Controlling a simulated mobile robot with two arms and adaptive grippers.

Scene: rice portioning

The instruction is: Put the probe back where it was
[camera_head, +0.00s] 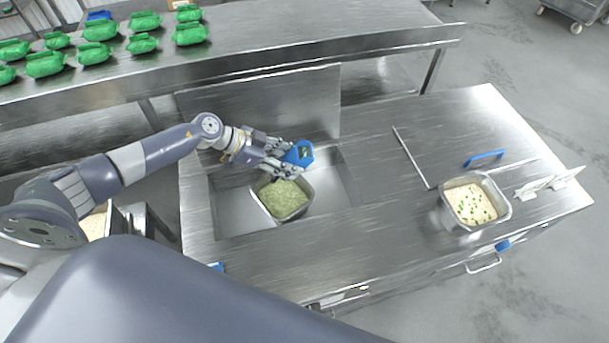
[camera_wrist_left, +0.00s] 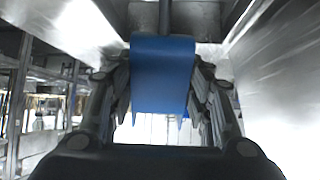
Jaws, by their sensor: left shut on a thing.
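The probe (camera_head: 299,153) is a blue handheld device with a small dark display. My left gripper (camera_head: 285,160) is shut on it above the back edge of the sink recess. In the left wrist view the blue body of the probe (camera_wrist_left: 162,75) sits between the two fingers of my left gripper (camera_wrist_left: 160,100). A metal pan of greenish food (camera_head: 284,199) stands in the recess just below the gripper. The probe's tip is hard to make out in the head view. My right gripper is not in view.
A metal pan of pale rice with green bits (camera_head: 472,203) stands at the right of the steel counter (camera_head: 390,215). A blue-handled utensil (camera_head: 484,158) and white cards (camera_head: 550,182) lie near it. Green packages (camera_head: 100,30) line the back shelf. The middle counter is mostly clear.

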